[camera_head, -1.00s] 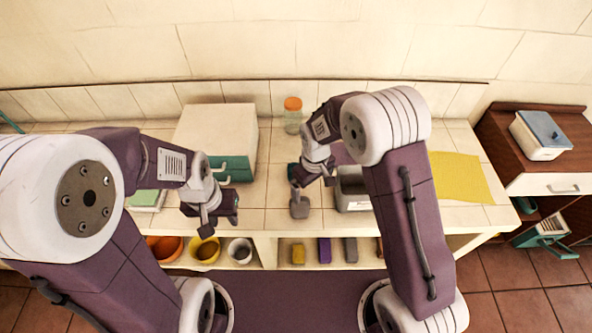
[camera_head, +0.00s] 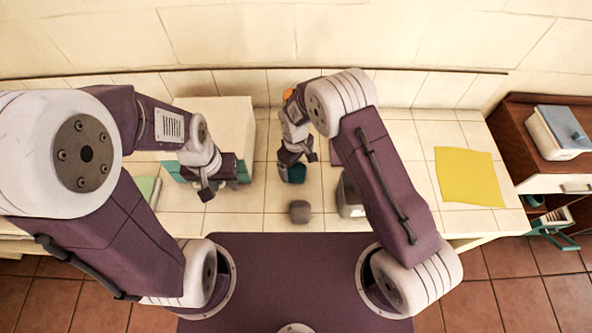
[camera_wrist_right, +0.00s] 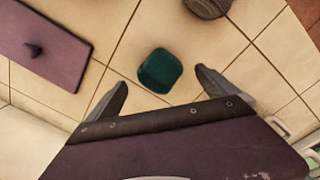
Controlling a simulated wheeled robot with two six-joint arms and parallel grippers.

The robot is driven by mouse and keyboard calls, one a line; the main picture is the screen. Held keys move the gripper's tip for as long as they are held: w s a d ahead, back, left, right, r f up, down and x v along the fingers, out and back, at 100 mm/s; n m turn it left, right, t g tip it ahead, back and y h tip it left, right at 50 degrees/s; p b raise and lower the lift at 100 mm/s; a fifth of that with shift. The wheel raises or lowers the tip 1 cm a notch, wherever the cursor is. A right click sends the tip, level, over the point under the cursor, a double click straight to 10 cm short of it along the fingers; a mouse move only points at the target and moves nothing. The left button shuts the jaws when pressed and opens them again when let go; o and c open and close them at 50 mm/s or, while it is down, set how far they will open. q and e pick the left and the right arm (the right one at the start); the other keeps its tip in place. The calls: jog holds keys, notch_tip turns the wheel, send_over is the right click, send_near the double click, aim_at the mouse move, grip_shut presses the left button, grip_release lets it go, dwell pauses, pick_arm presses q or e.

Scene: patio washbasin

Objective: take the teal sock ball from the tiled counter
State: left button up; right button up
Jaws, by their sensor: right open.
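The teal sock ball (camera_head: 294,174) lies on the tiled counter (camera_head: 262,222), partly hidden under my right gripper in the head view. In the right wrist view the sock ball (camera_wrist_right: 160,70) is a rounded teal lump on pale tiles, just beyond and between the fingertips. My right gripper (camera_wrist_right: 161,80) is open and empty, with a finger to either side of the sock ball's line. My left gripper (camera_head: 207,187) is in front of the white box at the left, well away from the sock ball; its jaws are not clear.
A grey rounded block (camera_head: 299,211) lies in front of the sock ball. A grey container (camera_head: 348,196) stands to the right, partly behind my right arm. A white box (camera_head: 228,118) with teal drawers stands left. A yellow cloth (camera_head: 467,177) lies on the right of the counter.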

aim_at(296, 169)
jog(key=shift+w+f, duration=0.2)
jog(key=shift+w, duration=0.05)
jog(key=shift+f+p, duration=0.3)
jog(key=shift+f, duration=0.05)
jog(key=f, duration=0.2)
jog(key=f+p, duration=0.1)
jog(key=shift+s+f, duration=0.2)
jog(key=shift+f, duration=0.45)
pick_arm(q)
jog(key=shift+w+r, duration=0.25)
jog(key=shift+r, duration=0.7)
pick_arm(e)
jog(key=shift+w+f, duration=0.1)
jog(key=shift+w, duration=0.05)
jog(key=c, duration=1.5)
